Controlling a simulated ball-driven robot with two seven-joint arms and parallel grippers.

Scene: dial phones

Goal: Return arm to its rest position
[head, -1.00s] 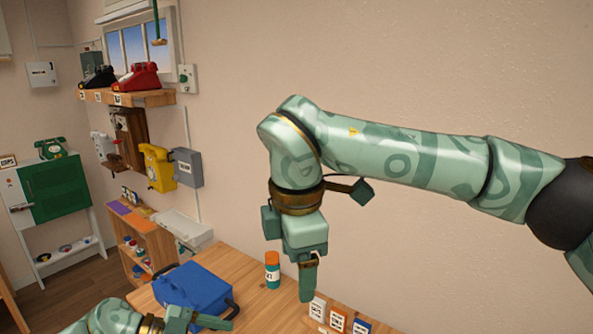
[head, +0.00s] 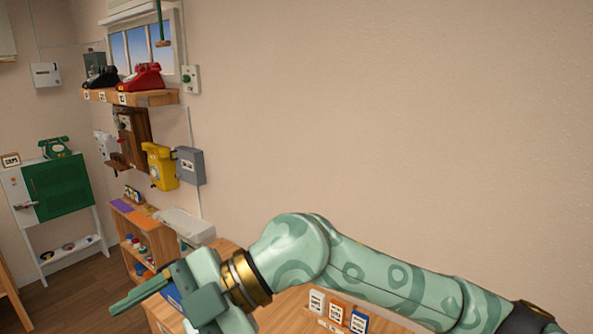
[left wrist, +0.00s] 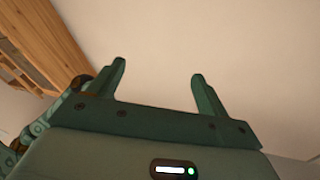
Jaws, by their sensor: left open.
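My right arm (head: 380,275) enters from the lower right in the head view and reaches left, low across the wooden table. Its gripper (head: 138,296) points left at the lower left; its fingers overlap, so their gap cannot be judged. My left gripper (left wrist: 160,82) shows in the left wrist view with two fingers apart and nothing between them. I do not see the left gripper in the head view. A blue object (head: 172,296) is mostly hidden behind the right gripper.
The table (head: 285,312) holds several small labelled cards (head: 337,313). A yellow phone (head: 160,167) and grey box (head: 189,165) are on the wall. Red (head: 141,78) and black (head: 102,77) phones stand on a shelf. A green phone (head: 54,147) tops a cabinet at left. The wall at right is bare.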

